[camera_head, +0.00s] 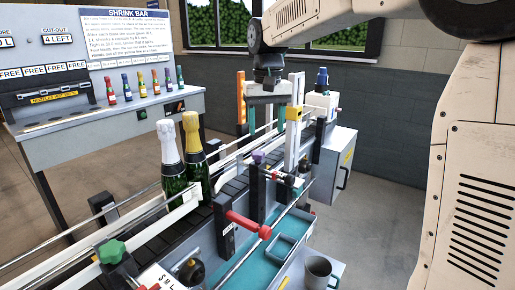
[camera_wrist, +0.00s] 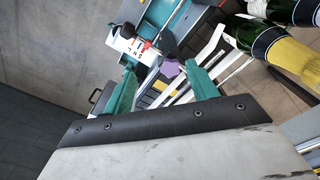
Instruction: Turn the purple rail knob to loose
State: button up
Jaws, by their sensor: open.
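The purple rail knob (camera_head: 258,157) sits on top of a dark post beside the conveyor, near the middle of the head view. In the wrist view the purple knob (camera_wrist: 171,68) shows between the two teal fingers, beyond their tips. My gripper (camera_head: 266,120) points down above the knob and is open and empty. In the wrist view its fingers (camera_wrist: 163,78) are spread on either side of the knob, apart from it. I cannot tell from its shape which way the knob is turned.
Two foil-topped bottles (camera_head: 184,155) stand on the conveyor at left. A green knob (camera_head: 111,251), a red handle (camera_head: 248,224) and a yellow-topped post (camera_head: 293,113) stand around the line. A mug (camera_head: 317,270) is at the front. A white guide rail (camera_head: 150,207) runs alongside.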

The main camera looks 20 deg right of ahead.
send_over(258, 152)
jog(key=shift+f, duration=0.75)
notch_tip(258, 152, down, 8)
jog(key=shift+r, duration=0.2)
jog(key=c, duration=1)
